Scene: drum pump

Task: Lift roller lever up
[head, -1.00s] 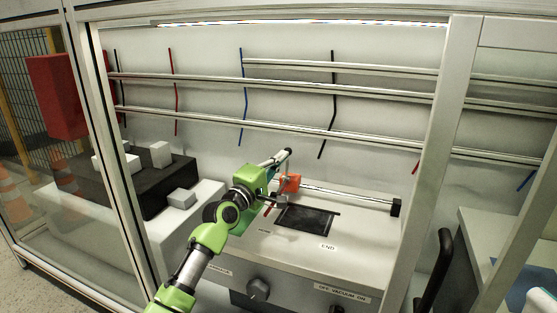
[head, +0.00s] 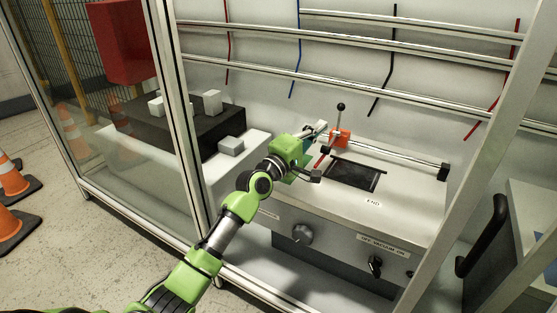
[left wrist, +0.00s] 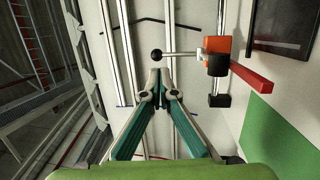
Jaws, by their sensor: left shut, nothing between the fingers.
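The roller lever (head: 339,121) is a thin metal rod with a black ball knob. It stands up from an orange block (head: 340,139) on the rail of the white machine. In the left wrist view the lever (left wrist: 181,54) runs sideways from its knob to the orange block (left wrist: 218,45), and a red bar (left wrist: 251,78) sticks out below the block. My left gripper (head: 321,128) is shut and empty, to the left of the lever and below knob height in the head view. In the left wrist view its closed fingertips (left wrist: 160,76) are just below the knob, apparently apart from it.
A dark plate (head: 353,174) lies on the machine top, with a metal rail (head: 395,160) behind it. Knobs (head: 302,234) are on the front panel. Frame posts (head: 178,120) stand left and right of the opening.

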